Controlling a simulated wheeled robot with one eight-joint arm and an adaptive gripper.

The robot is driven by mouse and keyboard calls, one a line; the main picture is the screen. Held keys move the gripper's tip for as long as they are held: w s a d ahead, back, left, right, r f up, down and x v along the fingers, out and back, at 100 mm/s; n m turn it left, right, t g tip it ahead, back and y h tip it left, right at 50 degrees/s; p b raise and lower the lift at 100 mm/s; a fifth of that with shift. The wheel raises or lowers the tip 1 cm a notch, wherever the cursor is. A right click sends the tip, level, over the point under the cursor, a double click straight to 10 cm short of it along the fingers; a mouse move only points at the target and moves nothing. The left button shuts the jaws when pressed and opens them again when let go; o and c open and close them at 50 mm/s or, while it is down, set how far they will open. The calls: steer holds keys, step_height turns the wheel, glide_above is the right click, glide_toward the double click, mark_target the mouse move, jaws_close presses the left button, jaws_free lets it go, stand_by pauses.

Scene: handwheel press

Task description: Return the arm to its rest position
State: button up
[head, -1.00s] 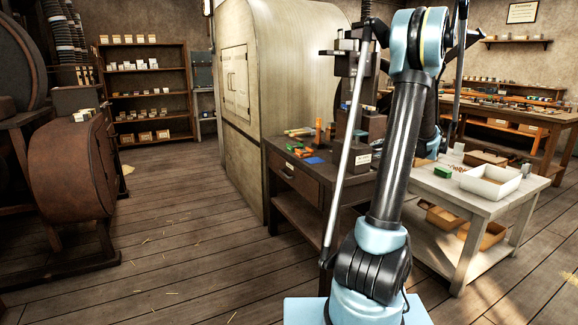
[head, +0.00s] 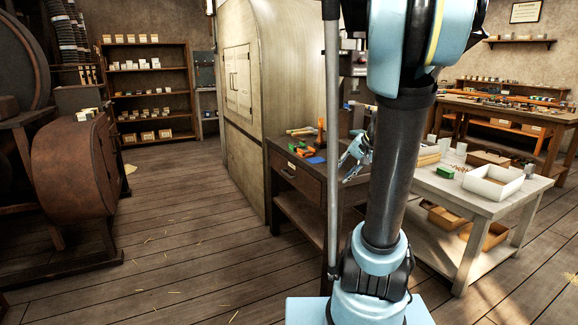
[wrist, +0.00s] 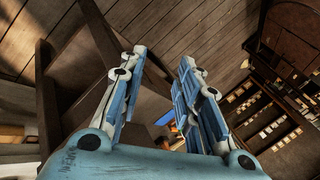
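My gripper (head: 348,170) shows partly in the head view, just left of my arm's thick dark link and in front of the dark wooden bench (head: 296,178). In the wrist view my gripper's two blue and white fingers (wrist: 163,57) stand well apart with nothing between them. The wrist view is tilted and looks past the fingers to the floor planks. My arm stands upright in the head view, and its large blue joint fills the top. Most of the press behind it is hidden.
Tools and a blue item (head: 316,160) lie on the dark bench. A pale table (head: 500,203) with a white tray (head: 493,184) and small boxes stands at the right. A brown rounded machine (head: 72,180) stands at the left. The floor (head: 190,250) between is clear.

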steer(key=s+f+n+g+h, duration=0.1)
steer(key=s+f, duration=0.4)
steer(key=s, duration=0.7)
steer(key=s+f+n+g+h, duration=0.1)
steer(key=s+f+n+h, duration=0.3)
steer(key=s, duration=0.8)
step_height(320, 180, down, 2)
steer(key=shift+a+g, duration=0.3)
steer(key=shift+g, duration=0.1)
steer(key=shift+w+f, duration=0.2)
steer(key=shift+w, duration=0.15)
stand_by(0.9)
